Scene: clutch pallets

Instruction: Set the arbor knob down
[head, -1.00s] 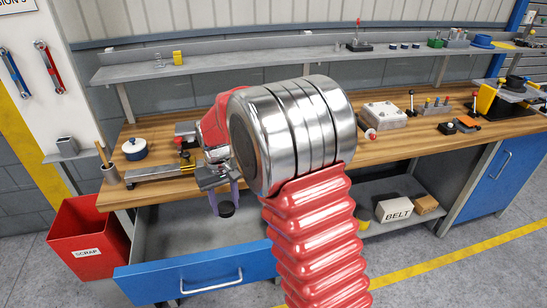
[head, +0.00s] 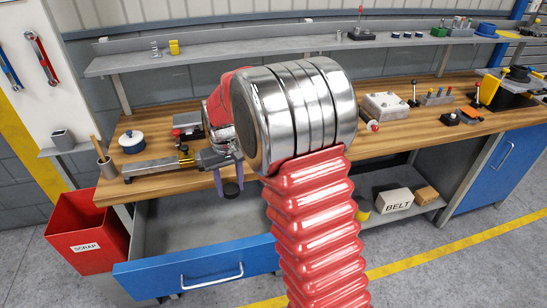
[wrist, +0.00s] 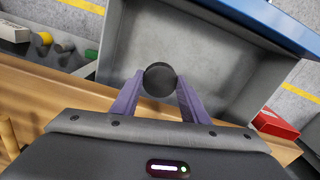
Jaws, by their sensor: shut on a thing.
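The arbor knob is a round black knob (head: 231,188), held at the tips of my gripper (head: 228,180). In the wrist view the knob (wrist: 159,79) sits between the two purple fingers of my gripper (wrist: 158,92), which are shut on it. The knob hangs in the air above the open drawer, just in front of the bench's front edge. The grey drawer (wrist: 215,58) looks empty in the part that shows. My arm hides part of the bench top and the drawer's right side.
A red scrap bin (head: 85,235) stands left of the blue drawer front (head: 200,274). A shelf below holds a BELT box (head: 394,201).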

